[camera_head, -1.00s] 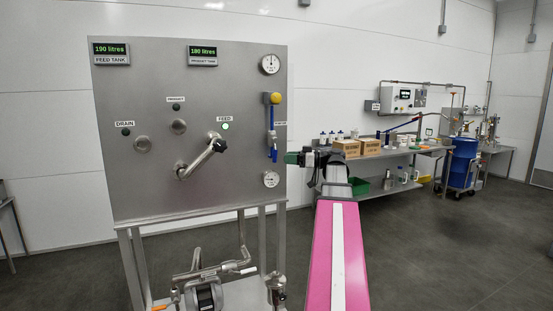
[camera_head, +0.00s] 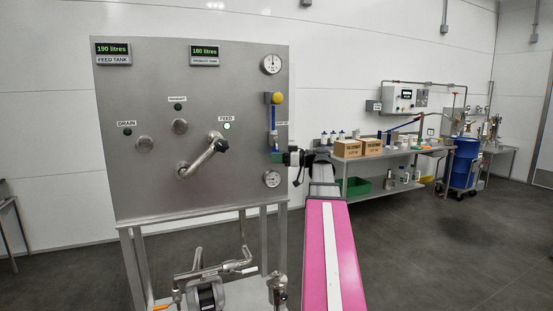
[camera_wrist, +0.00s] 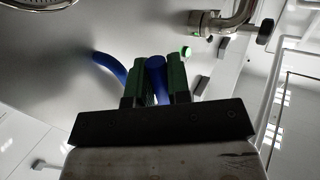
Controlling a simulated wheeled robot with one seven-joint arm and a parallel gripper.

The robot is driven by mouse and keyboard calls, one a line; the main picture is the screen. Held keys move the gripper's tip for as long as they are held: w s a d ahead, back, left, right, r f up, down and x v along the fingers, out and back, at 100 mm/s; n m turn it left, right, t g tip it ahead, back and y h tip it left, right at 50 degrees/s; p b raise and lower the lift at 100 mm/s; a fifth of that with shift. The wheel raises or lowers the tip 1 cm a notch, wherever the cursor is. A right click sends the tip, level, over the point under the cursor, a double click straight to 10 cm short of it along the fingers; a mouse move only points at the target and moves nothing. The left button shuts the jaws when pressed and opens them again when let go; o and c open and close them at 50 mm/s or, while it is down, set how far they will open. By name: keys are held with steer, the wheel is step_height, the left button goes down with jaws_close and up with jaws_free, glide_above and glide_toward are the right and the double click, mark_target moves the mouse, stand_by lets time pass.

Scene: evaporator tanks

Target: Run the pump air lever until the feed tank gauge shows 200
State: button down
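The feed tank gauge (camera_head: 114,49) on the steel panel reads 190 litres. The pump air lever (camera_head: 274,118) is a blue handle below a yellow knob at the panel's right edge, pointing down. My gripper (camera_head: 278,156) is at the lever's lower end. In the wrist view its green fingers (camera_wrist: 157,82) lie close on both sides of the blue lever (camera_wrist: 110,66), with no clear gap. Part of the lever is hidden behind the fingers.
The product tank gauge (camera_head: 205,50) reads 180 litres. A feed valve handle (camera_head: 205,158) sticks out of the panel, with a lit green lamp (camera_head: 227,126) above. A round dial (camera_head: 271,179) sits just below my gripper. A bench (camera_head: 400,157) with boxes stands behind right.

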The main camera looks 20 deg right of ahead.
steer(key=shift+a, duration=0.1)
steer(key=shift+s+a+r+m+t+y, duration=0.1)
steer(key=shift+a+r+m+t+y, duration=0.3)
steer(key=shift+a+m+t+y, duration=0.55)
steer(key=shift+a+r+m+t+y, duration=0.35)
steer(key=shift+a+m+t+y, duration=0.1)
steer(key=shift+m+t, duration=0.9)
steer(key=shift+s+a+r+m+t+y, duration=0.1)
steer(key=shift+a+r+m+t+y, duration=0.3)
steer(key=shift+a+m+t+y, duration=0.65)
steer(key=shift+w+d+m+h, duration=0.1)
steer(key=shift+d+m+h, duration=0.25)
steer(key=shift+m+h, duration=0.15)
steer(key=c, duration=1.1)
jaws_free()
steer(key=v, duration=1)
steer(key=shift+s+d+f, duration=0.2)
steer(key=shift+s+d, duration=0.05)
